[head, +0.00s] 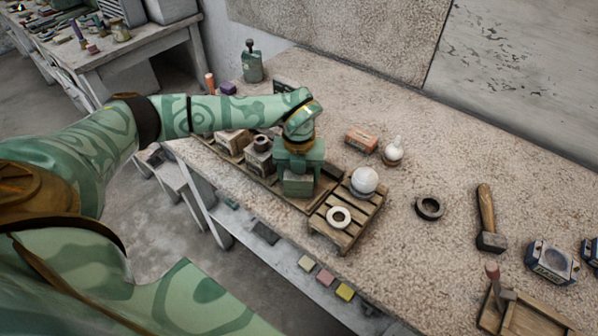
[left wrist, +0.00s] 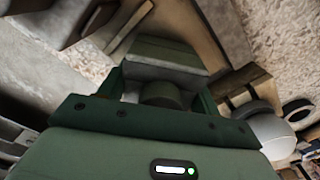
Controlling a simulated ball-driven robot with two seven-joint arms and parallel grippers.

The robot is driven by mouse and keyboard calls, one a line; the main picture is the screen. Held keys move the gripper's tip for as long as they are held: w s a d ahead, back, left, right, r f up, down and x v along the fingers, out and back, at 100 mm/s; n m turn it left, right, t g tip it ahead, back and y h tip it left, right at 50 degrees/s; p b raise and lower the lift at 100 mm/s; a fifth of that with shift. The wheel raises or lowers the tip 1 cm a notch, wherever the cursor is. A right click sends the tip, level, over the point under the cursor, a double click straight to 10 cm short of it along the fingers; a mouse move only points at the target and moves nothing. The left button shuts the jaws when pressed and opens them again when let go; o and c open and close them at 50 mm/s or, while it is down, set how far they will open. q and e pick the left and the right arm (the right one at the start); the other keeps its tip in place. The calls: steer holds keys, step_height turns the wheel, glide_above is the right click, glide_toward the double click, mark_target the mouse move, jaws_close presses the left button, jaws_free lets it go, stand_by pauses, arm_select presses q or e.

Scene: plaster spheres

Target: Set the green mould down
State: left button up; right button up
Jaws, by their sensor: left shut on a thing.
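My left gripper (head: 299,168) points down over the workbench, shut on the green mould (head: 298,186). The mould is a blocky green piece between the fingers, over the long wooden board (head: 312,206). I cannot tell whether it touches the board. In the left wrist view the mould (left wrist: 165,55) shows beyond the palm of the gripper (left wrist: 160,92), with a finger on each side. My right gripper is out of view.
Moulds (head: 258,158) stand left of the gripper. A slatted rack (head: 345,238) with a white sphere (head: 364,180) and white ring (head: 339,217) is close on the right. Bench around the dark ring is clear.

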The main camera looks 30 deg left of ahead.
arm_select(q)
steer(key=shift+f, duration=0.2)
steer(key=o, duration=1.4)
steer(key=shift+c, duration=0.2)
steer(key=shift+r+p, duration=1.9)
steer(key=shift+r, duration=0.15)
steer(key=shift+f, duration=0.1)
